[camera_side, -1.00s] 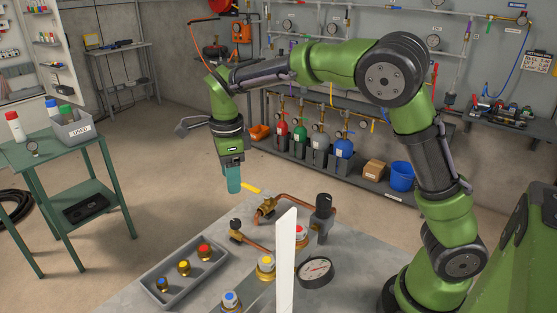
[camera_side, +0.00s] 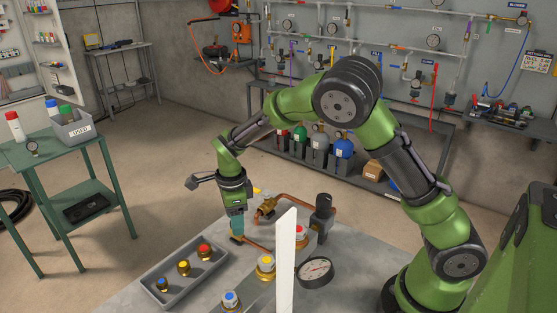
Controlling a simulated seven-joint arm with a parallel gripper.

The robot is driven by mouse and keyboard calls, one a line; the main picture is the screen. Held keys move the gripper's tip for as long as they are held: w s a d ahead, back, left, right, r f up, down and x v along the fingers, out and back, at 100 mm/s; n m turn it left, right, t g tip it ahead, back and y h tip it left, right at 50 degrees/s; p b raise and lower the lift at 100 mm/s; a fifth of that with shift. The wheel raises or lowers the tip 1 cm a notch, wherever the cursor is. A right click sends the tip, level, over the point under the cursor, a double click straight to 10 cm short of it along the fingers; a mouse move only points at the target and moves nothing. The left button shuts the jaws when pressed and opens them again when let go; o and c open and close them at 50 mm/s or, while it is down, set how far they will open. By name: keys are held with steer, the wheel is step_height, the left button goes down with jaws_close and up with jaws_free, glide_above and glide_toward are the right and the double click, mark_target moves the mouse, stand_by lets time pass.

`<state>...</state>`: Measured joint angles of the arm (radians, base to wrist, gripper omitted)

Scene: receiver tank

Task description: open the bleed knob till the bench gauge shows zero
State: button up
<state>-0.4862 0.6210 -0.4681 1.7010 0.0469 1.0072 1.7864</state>
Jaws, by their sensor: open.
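My gripper (camera_side: 237,224) points straight down with its teal fingers at the small brass valve (camera_side: 237,238) at the left end of the copper pipework. The valve's black knob, which showed earlier, is now hidden by the fingers. The jaws are open around or just above it; I cannot tell which. The bench gauge (camera_side: 316,270) is round with a black rim and white face, and lies right of the white upright panel. Its reading is too small to tell.
A white upright panel (camera_side: 286,255) stands between the valves and the gauge. Copper pipe (camera_side: 292,197) and a black-capped fitting (camera_side: 324,206) rise behind. A grey tray (camera_side: 180,275) with several coloured-cap fittings lies at front left. Blue, yellow and red-capped fittings stand nearby.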

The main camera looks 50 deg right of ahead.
steer(key=shift+c, duration=0.5)
jaws_close()
steer(key=c, duration=1)
jaws_free()
steer(key=shift+n, duration=0.3)
